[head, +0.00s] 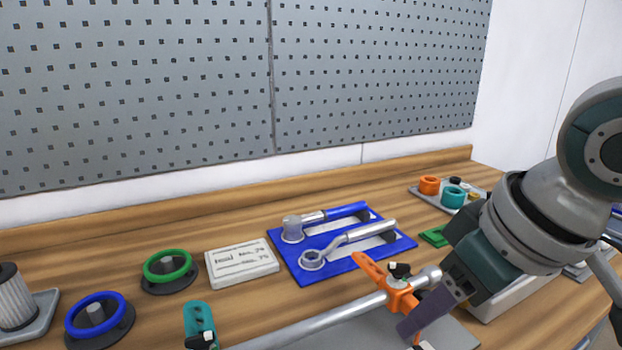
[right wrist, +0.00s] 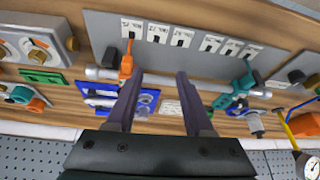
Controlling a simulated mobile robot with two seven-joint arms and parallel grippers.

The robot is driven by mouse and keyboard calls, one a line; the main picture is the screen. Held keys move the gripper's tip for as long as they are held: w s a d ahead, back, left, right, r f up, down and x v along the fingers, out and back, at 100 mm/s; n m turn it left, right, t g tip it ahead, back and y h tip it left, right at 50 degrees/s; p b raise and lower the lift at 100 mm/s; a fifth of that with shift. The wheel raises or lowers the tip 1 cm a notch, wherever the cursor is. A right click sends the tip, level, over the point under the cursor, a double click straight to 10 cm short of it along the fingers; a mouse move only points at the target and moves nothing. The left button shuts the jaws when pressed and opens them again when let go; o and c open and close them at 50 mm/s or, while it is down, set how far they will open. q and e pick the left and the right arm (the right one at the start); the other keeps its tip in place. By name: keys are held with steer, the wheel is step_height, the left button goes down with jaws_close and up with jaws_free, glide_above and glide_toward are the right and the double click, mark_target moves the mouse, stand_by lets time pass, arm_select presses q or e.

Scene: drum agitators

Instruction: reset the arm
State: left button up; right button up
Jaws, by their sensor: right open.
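My right gripper (head: 428,318) comes in from the right, beside an orange clamp (head: 400,290) near the right end of a metal shaft (head: 335,315). In the right wrist view its two fingers (right wrist: 160,76) are spread, with nothing held between them. The shaft (right wrist: 165,80) runs across beyond the fingertips; how far off I cannot tell. The orange clamp (right wrist: 126,66) shows by the left finger, and a teal clamp (right wrist: 240,88) is farther right. The teal clamp (head: 200,322) also shows at the bottom of the head view. My left gripper is out of view.
A white label card (head: 242,264), a green ring (head: 167,266), a blue ring (head: 95,315) and a filter (head: 14,300) stand left. A tray (head: 425,194) with orange and teal rings is at the back right.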

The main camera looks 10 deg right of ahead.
steer(key=s+a+f+p, duration=0.2)
steer(key=s+a, duration=0.1)
steer(key=s, duration=0.6)
steer(key=s+d+m+h, duration=0.25)
steer(key=s+d, duration=0.35)
steer(key=s, duration=0.4)
step_height(320, 180, up, 39)
steer(key=p, duration=3.8)
steer(key=shift+s+d+p, duration=0.2)
steer(key=shift+p, duration=0.2)
steer(key=shift+f+m+y, duration=0.15)
steer(key=shift+m+y, duration=0.1)
